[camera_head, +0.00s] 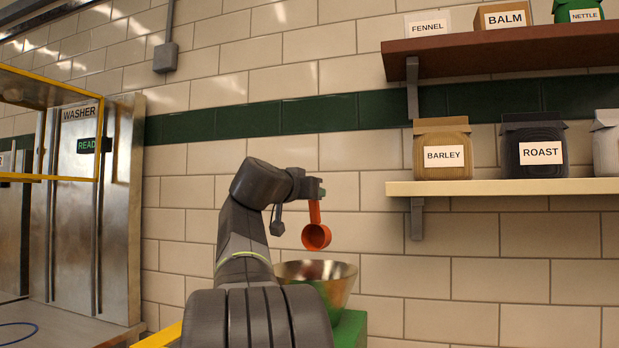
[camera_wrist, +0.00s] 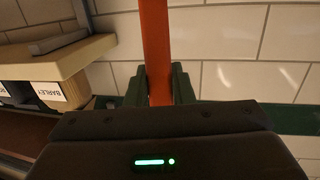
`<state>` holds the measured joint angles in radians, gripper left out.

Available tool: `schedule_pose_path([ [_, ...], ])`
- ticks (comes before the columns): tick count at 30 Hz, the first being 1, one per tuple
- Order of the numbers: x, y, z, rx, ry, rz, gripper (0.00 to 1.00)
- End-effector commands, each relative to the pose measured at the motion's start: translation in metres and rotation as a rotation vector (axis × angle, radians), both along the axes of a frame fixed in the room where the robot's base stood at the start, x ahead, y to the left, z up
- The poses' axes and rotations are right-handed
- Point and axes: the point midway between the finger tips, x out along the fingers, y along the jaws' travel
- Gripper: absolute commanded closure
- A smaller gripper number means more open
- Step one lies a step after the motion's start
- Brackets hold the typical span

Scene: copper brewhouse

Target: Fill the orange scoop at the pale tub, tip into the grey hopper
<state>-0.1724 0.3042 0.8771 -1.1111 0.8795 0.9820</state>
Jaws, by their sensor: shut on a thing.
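My gripper (camera_head: 318,191) is shut on the handle of the orange scoop (camera_head: 316,236). The handle hangs down from the jaws, and the round cup is tipped so its mouth faces the head camera; no contents show in it. In the wrist view the orange handle (camera_wrist: 156,45) runs between the dark green jaws. A shiny grey metal bowl-shaped vessel (camera_head: 337,291), which looks like the hopper, stands below the scoop in the head view. The scoop is apart from its rim. My arm hides the vessel's lower left side. The pale tub is not seen in either view.
A green block (camera_head: 351,330) is under the vessel. The pale lower shelf (camera_head: 490,187) at right holds BARLEY (camera_head: 442,150) and ROAST (camera_head: 534,147) bags; a brown shelf (camera_head: 480,55) is above it. A steel washer (camera_head: 105,210) stands left. A tiled wall is behind.

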Motion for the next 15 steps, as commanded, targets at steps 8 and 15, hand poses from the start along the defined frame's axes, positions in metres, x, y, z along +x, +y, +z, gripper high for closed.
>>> schedule_pose_path([
  [8, 0.010, -0.007, 0.011, 0.048, 0.076, -0.002, 1.00],
  [15, 0.017, -0.013, 0.013, 0.092, 0.137, -0.002, 1.00],
])
